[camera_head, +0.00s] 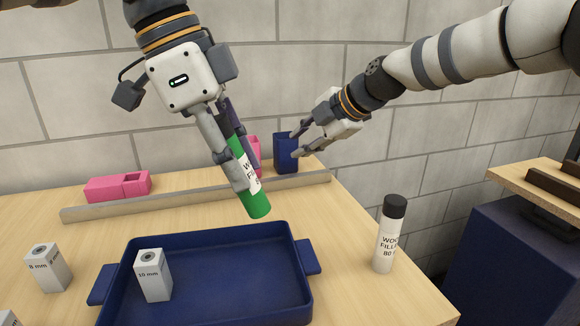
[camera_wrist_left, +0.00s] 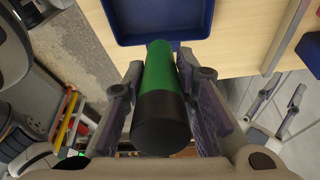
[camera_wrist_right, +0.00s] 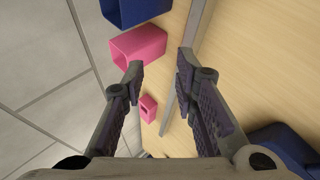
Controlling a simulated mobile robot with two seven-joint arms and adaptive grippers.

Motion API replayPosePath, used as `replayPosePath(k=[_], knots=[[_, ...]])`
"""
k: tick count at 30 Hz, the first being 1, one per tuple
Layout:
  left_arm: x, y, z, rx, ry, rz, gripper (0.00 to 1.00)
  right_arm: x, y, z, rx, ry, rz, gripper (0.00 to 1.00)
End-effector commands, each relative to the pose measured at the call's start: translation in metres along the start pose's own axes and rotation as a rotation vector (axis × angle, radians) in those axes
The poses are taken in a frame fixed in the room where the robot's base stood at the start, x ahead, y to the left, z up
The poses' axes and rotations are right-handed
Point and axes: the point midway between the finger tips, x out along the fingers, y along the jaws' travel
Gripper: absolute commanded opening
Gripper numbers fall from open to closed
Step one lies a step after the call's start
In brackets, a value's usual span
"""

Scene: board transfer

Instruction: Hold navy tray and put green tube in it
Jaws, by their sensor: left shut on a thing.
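The green tube (camera_head: 256,200) has a black cap and a white label. My left gripper (camera_head: 240,165) is shut on it and holds it tilted in the air, behind the navy tray's back edge in the head view. The tube also shows between the fingers in the left wrist view (camera_wrist_left: 160,85). The navy tray (camera_head: 215,238) lies on the table with a handle on each side. A white 10 mm box (camera_head: 153,277) stands in it. My right gripper (camera_head: 298,142) is open and empty near the navy bin at the back, away from the tray.
A grey rail (camera_head: 200,200) runs along the back. Behind it are a pink box (camera_head: 118,186), another pink container (camera_wrist_right: 138,47) and a navy bin (camera_head: 285,153). A white tube with a dark cap (camera_head: 390,235) stands right of the tray; an 8 mm box (camera_head: 46,268) stands left.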

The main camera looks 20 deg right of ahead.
Motion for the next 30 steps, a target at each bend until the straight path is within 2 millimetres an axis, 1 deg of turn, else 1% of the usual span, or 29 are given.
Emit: replayPosePath(k=[1, 2, 3, 5, 6, 8, 9, 12, 14, 16, 20, 27, 30], knots=[[0.000, 0.000, 0.000, 0.000, 0.000, 0.000, 0.00, -0.002, -0.009, -0.037, -0.184, 0.060, -0.106, 0.27], [0.000, 0.000, 0.000, 0.000, 0.000, 0.000, 0.00, -0.006, -0.017, -0.058, -0.307, 0.097, -0.180, 0.27], [0.000, 0.000, 0.000, 0.000, 0.000, 0.000, 0.00, -0.014, -0.029, -0.080, -0.463, 0.139, -0.280, 0.27], [0.000, 0.000, 0.000, 0.000, 0.001, 0.000, 0.00, -0.029, -0.047, -0.103, -0.671, 0.190, -0.421, 0.27], [0.000, 0.000, 0.000, 0.000, 0.000, 0.000, 0.00, -0.039, -0.057, -0.112, -0.787, 0.215, -0.507, 0.27], [0.000, 0.000, 0.000, 0.000, 0.001, 0.000, 0.00, -0.054, -0.068, -0.122, -0.929, 0.244, -0.619, 0.27], [0.000, 0.000, 0.000, 0.000, 0.001, 0.000, 0.00, -0.064, -0.074, -0.125, -1.001, 0.258, -0.683, 0.27], [0.000, 0.000, 0.000, 0.000, 0.001, 0.000, 0.00, -0.081, -0.081, -0.129, -1.115, 0.280, -0.792, 0.27], [0.000, 0.000, 0.000, 0.000, 0.000, 0.001, 0.00, -0.085, -0.085, -0.129, -1.147, 0.286, -0.826, 0.27], [0.000, 0.000, 0.000, 0.000, 0.001, 0.001, 0.00, -0.084, -0.090, -0.128, -1.160, 0.290, -0.843, 0.27], [0.001, 0.000, 0.000, 0.000, 0.001, 0.001, 0.00, -0.067, -0.110, -0.122, -1.158, 0.293, -0.847, 0.27], [0.000, 0.000, 0.000, 0.000, 0.000, 0.001, 0.00, -0.028, -0.150, -0.110, -1.156, 0.291, -0.843, 0.27], [0.000, 0.000, 0.000, 0.000, 0.000, 0.000, 0.00, -0.017, -0.161, -0.107, -1.156, 0.290, -0.842, 0.27]])
